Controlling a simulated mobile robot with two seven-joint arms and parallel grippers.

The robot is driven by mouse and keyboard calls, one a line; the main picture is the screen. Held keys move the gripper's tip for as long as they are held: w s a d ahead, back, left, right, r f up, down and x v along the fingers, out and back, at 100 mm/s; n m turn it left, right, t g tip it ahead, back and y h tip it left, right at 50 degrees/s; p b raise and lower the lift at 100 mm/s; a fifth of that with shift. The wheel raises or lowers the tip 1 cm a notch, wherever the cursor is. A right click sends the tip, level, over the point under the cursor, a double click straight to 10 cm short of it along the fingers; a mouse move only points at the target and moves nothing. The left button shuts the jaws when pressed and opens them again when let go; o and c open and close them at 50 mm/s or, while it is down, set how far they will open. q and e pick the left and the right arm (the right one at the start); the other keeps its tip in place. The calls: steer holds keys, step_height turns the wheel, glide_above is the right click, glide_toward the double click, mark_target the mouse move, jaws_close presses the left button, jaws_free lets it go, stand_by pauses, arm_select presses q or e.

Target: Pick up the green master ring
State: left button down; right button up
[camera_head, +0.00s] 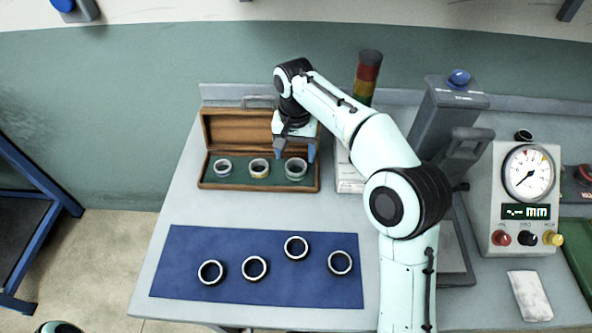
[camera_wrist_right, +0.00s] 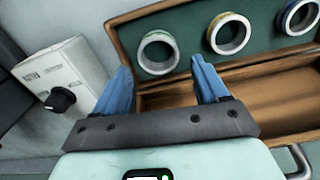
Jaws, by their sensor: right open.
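The green master ring (camera_head: 296,177) is the right one of three pale rings in the open wooden case (camera_head: 258,188). Its greenish band also shows in the right wrist view (camera_wrist_right: 160,70), at the left end of the row. My right gripper (camera_head: 295,154) is open and empty above the case, its blue fingers pointing down. In the right wrist view the fingers (camera_wrist_right: 162,72) are spread, with this ring just beyond the tips, roughly between them. I see no contact. My left gripper is not in view.
A blue-banded ring (camera_head: 223,174) and a yellow-banded ring (camera_head: 259,175) sit beside it. The raised case lid (camera_head: 235,128) stands behind. Several dark rings lie on the blue mat (camera_head: 180,280). A gauge box (camera_head: 495,200) and grey device (camera_head: 440,120) stand right.

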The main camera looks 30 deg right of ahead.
mark_target(296, 164)
step_height(296, 164, down, 5)
steer(key=shift+d+f+b, duration=0.1)
steer(key=shift+b, duration=0.55)
steer(key=c, duration=0.9)
